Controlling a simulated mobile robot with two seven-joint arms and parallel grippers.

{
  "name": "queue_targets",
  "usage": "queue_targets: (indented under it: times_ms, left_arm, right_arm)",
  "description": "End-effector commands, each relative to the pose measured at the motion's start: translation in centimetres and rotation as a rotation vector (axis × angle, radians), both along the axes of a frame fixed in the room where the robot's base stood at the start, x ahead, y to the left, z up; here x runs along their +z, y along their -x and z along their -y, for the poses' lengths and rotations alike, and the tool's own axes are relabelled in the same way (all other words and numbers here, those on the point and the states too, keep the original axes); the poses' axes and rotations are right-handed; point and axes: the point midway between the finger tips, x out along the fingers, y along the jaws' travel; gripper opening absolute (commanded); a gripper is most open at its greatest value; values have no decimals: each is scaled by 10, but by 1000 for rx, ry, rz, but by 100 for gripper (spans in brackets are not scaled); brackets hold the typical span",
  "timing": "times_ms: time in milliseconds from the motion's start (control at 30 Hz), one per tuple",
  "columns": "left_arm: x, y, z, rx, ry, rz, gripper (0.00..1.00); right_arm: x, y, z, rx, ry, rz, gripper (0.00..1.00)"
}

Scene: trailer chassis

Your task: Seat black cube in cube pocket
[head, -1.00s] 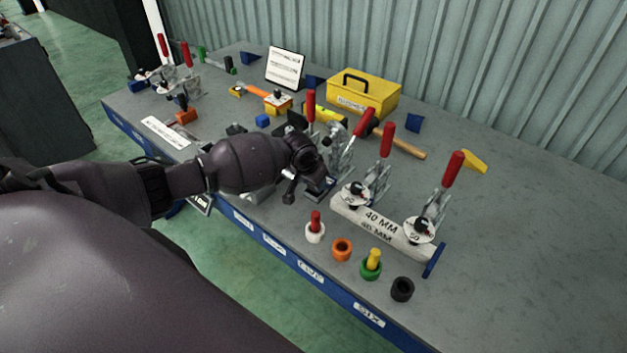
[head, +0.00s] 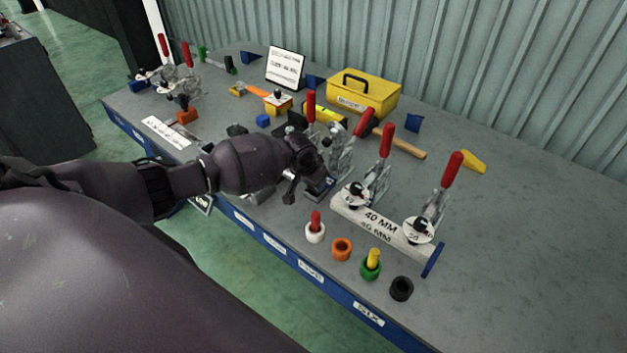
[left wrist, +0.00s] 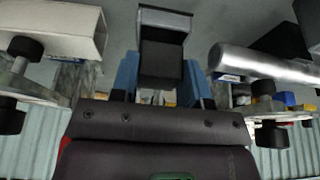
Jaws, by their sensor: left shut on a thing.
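My left gripper (left wrist: 160,82) is shut on the black cube (left wrist: 162,59), which sits between its two blue fingers in the left wrist view. A grey, box-like piece (left wrist: 165,18) lies just past the cube and may be the cube pocket. I cannot tell whether the cube is inside it or only against it. In the head view my left arm reaches across the bench front. Its wrist hides the cube, and the fingertips are hard to make out there. My right gripper is not in view.
Toggle clamps with red handles (head: 386,140) stand close to my gripper's right, over a white 40 MM tube (head: 379,226). Coloured rings and pegs line the front edge, including a black ring (head: 401,288). A yellow toolbox (head: 363,94) stands behind. The bench's right side is clear.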

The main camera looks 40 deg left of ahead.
Motion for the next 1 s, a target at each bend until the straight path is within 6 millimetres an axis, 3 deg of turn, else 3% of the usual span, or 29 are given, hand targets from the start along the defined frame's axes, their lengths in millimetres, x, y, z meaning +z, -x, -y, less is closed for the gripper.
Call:
queue_targets:
  times_ms: [500,1000]
  left_arm:
    - [0,0,0,0,0,0,14]
    - [-7,0,0,1,0,0,14]
  right_arm:
    - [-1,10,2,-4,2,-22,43]
    - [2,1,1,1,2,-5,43]
